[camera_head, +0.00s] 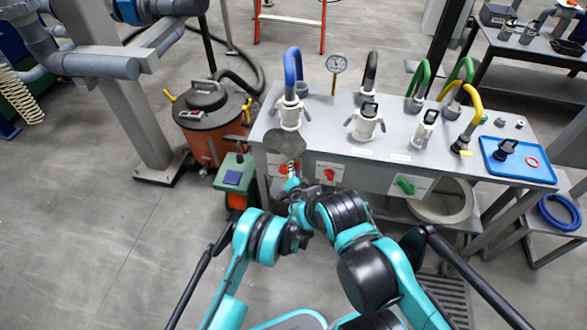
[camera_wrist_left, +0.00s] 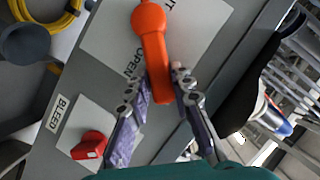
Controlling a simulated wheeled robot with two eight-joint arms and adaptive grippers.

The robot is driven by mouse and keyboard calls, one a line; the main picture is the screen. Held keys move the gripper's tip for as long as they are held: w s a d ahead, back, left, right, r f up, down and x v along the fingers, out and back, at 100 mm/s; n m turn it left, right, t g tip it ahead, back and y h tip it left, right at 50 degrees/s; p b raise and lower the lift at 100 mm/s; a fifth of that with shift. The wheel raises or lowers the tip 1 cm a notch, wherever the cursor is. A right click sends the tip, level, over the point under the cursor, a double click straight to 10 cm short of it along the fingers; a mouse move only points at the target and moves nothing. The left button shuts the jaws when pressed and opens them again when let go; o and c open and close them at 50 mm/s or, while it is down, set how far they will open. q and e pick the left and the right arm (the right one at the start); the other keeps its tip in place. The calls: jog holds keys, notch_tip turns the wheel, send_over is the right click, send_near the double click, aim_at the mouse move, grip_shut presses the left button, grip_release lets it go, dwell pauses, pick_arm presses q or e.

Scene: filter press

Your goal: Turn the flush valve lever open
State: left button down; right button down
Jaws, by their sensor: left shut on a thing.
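The orange valve lever (camera_wrist_left: 151,45) stands on a white plate (camera_wrist_left: 110,40) on the grey panel in the left wrist view. The word OPEN is printed beside its handle, and another label at the top is partly covered. My left gripper (camera_wrist_left: 158,82) is shut on the handle, one finger on each side of it. In the head view my left gripper (camera_head: 292,184) is at the left end of the bench front, where the lever is largely hidden. My right gripper does not show; only arm links are visible.
A red knob (camera_head: 329,174) labelled BLEED sits just right of the lever, and a green handle (camera_head: 405,186) is farther right. Hoses and fittings stand on the bench top (camera_head: 330,125). An orange drum vacuum (camera_head: 205,118) stands left of the bench.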

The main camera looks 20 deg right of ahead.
pick_arm(q)
jog(key=shift+f, duration=0.1)
jog(key=c, duration=1.3)
grip_release()
notch_tip(320, 180, up, 10)
